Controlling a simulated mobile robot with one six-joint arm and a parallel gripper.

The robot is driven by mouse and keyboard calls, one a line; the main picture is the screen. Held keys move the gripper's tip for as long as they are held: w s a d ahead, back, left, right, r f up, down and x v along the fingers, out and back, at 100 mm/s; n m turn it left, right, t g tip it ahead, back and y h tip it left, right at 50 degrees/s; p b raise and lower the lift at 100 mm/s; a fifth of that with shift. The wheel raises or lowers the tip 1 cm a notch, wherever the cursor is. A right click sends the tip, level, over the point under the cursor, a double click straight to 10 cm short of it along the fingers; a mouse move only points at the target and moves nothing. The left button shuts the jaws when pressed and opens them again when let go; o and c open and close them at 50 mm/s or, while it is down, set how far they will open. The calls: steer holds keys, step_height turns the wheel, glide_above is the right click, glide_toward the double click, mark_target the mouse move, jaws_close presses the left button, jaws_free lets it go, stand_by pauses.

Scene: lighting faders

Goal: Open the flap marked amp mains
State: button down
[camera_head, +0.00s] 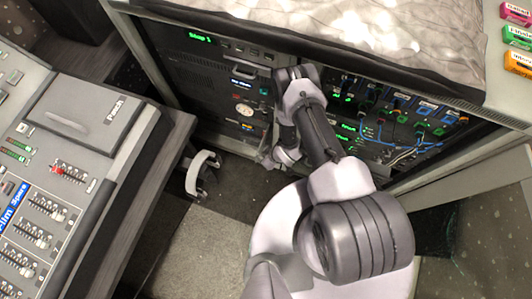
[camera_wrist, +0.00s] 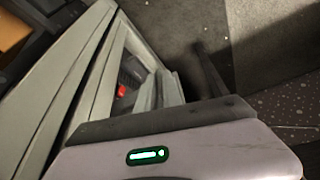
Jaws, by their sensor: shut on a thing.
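The left bay of the black equipment rack (camera_head: 205,85) has small labelled panels. Their lettering is too small for me to pick out the amp mains flap with certainty. My gripper (camera_head: 266,159) is low at the right side of this bay, close to its front. My arm hides part of the rack there. In the wrist view, grey finger pieces (camera_wrist: 160,91) are at the edge of a pale grey frame (camera_wrist: 92,95). A small red part (camera_wrist: 122,90) shows in the dark opening behind. My gripper is shut on what seems to be the flap; the contact is mostly hidden.
A mixing desk (camera_head: 60,185) with faders stands at the left. A light grey chair-like part (camera_head: 203,172) is on the floor between desk and rack. The right bay (camera_head: 390,120) holds many patch cables. Coloured boxes (camera_head: 517,37) sit at the top right.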

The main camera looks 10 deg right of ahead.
steer(key=shift+w+d+r, duration=0.1)
steer(key=shift+w+r, duration=0.05)
steer(key=shift+w, duration=0.4)
steer(key=c, duration=1.5)
jaws_free()
steer(key=shift+s, duration=0.1)
steer(key=p+v, duration=1.5)
steer(key=v, duration=0.2)
steer(key=shift+s, duration=0.15)
